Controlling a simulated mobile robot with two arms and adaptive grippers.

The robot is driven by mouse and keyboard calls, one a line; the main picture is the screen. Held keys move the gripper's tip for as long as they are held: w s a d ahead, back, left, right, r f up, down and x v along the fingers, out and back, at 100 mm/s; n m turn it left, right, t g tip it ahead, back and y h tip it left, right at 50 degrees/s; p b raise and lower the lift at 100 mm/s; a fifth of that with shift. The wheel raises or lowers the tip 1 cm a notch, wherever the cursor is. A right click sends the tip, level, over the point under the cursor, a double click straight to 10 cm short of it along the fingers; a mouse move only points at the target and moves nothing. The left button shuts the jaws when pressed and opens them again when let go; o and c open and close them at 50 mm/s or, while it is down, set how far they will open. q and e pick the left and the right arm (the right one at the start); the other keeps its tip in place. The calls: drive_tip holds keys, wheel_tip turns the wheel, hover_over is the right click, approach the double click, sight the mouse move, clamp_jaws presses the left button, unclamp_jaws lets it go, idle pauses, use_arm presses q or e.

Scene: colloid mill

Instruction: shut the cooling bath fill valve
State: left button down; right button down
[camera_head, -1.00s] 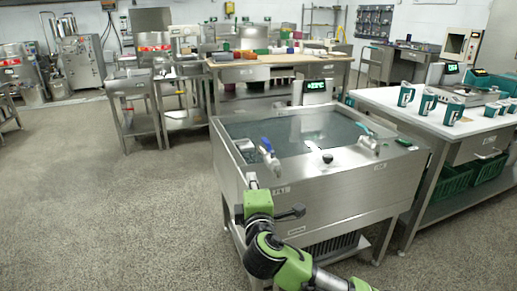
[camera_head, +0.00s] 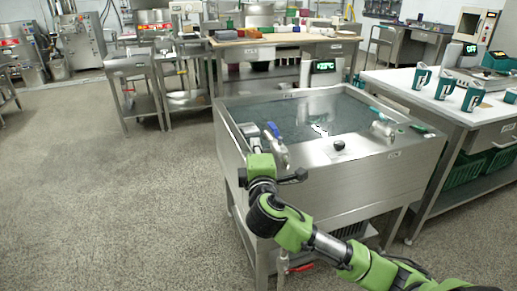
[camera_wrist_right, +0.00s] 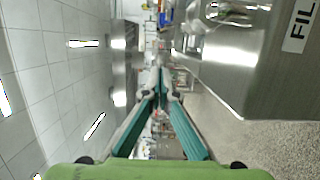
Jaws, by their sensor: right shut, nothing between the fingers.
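The cooling bath (camera_head: 330,178) is a steel tank of liquid in the middle of the head view. The fill valve (camera_head: 279,153) is a metal tap with a blue lever (camera_head: 273,130) on the bath's front left rim. The FILL label (camera_wrist_right: 300,30) shows on the bath front in the right wrist view. My right gripper (camera_head: 252,137) is beside the valve, just left of the blue lever; contact cannot be made out. In the wrist view its teal-padded fingers (camera_wrist_right: 160,80) meet at the tips with nothing between them. My left gripper is not in view.
A second tap (camera_head: 382,127) with a teal lever is on the rim's right, and a black knob (camera_head: 338,145) lies between. A red-handled valve (camera_head: 301,268) is low under the bath. A white table with mugs (camera_head: 446,83) stands right. The floor at left is clear.

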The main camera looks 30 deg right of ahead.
sight(273, 127)
drive_tip(key=x, duration=0.5)
drive_tip(key=shift+w+d+f+b, duration=0.1)
drive_tip(key=shift+w+d+b, duration=0.15)
drive_tip(key=shift+w+b, duration=0.15)
drive_tip(key=d, duration=0.3)
drive_tip(key=shift+s+d+b, duration=0.2)
drive_tip(key=shift+d+b, duration=0.1)
drive_tip(key=shift+d, duration=0.25)
